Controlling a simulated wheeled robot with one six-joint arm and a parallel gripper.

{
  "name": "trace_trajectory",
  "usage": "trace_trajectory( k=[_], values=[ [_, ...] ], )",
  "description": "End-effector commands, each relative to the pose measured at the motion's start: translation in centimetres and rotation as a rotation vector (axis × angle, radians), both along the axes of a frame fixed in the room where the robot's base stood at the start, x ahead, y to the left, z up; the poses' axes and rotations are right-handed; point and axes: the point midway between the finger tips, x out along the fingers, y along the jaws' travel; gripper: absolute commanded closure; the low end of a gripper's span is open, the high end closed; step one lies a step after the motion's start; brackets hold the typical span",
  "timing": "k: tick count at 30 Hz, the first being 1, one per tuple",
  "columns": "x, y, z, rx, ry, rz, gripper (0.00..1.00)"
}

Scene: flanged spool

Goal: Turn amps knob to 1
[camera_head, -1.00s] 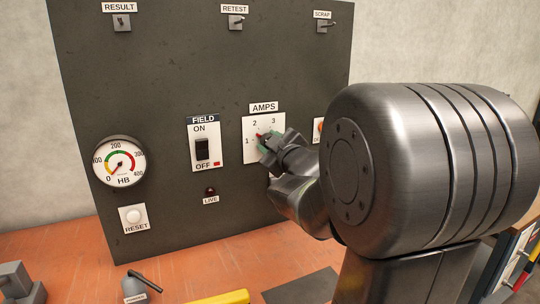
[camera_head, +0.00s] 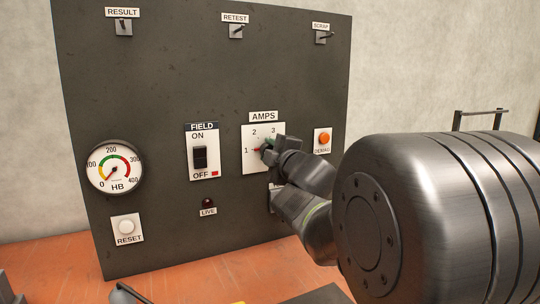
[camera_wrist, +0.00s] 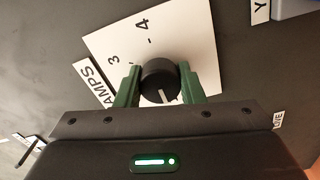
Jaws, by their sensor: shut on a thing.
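The AMPS knob is a round black knob (camera_wrist: 159,76) on a white dial plate (camera_head: 249,132) on the dark panel. In the head view my gripper hides most of the knob. A small red mark (camera_head: 257,150) shows at the dial beside the 1, on its right. In the wrist view the knob's white line points down towards my gripper, and the figures 3 and 4 show above it. My gripper (camera_wrist: 160,85) is shut on the knob, one green finger at each side; it also shows in the head view (camera_head: 266,147).
The FIELD switch (camera_head: 200,157) is left of the dial, and an orange DEMAG button (camera_head: 323,139) is right of it. An orange bench (camera_head: 200,273) runs below the panel.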

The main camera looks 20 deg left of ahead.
Motion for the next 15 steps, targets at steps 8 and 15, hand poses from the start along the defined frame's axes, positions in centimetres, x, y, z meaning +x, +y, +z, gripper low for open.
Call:
trace_trajectory(
  k=[8, 15],
  values=[
    [0.0, 0.0, 0.0, -0.006, -0.005, 0.0, 0.88],
    [0.0, 0.0, -0.01, -0.005, -0.005, 0.0, 0.43]
  ],
)
